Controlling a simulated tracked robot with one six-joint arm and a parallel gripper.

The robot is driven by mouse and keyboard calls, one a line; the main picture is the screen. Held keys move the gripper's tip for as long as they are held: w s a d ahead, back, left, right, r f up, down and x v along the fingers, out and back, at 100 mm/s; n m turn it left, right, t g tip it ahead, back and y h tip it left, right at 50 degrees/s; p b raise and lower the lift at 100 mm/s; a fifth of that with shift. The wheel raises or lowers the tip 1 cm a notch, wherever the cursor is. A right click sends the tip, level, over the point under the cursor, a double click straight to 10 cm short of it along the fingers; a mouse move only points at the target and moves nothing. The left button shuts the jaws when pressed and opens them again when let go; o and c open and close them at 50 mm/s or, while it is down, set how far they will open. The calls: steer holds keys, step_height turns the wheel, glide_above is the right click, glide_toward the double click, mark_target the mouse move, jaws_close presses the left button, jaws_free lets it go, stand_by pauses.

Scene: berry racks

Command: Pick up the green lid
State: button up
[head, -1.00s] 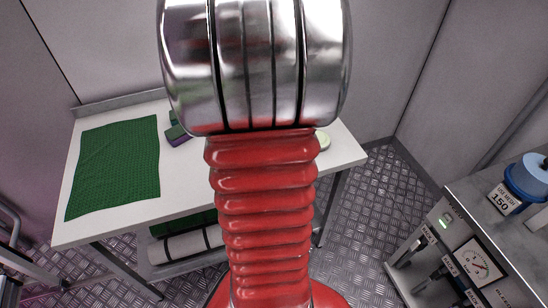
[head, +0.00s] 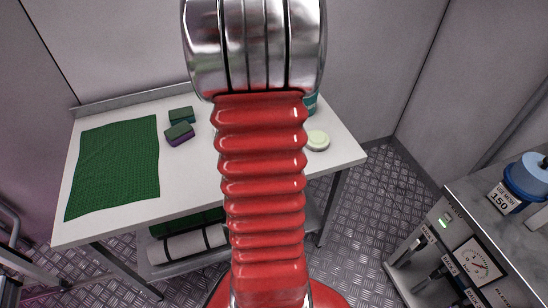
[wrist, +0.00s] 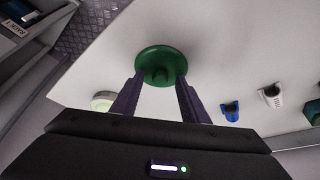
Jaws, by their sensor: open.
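The green lid (wrist: 163,57) is a round dark green disc with a raised knob in its middle, on the white table in the wrist view. My gripper (wrist: 160,82) is open, its two dark fingers pointing at the lid, one to each side of the knob as seen here. Nothing is held between them. I cannot tell whether the fingertips touch the lid. In the head view my own red arm hides the lid and the gripper.
The white table (head: 190,185) carries a green cloth (head: 115,168), two sponges (head: 180,134), a cream round piece (head: 318,141) and a teal object (head: 311,104) partly behind my arm. A bench with gauge (head: 475,263) stands right.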

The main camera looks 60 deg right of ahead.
steer(key=shift+c, duration=0.3)
jaws_close()
stand_by(0.3)
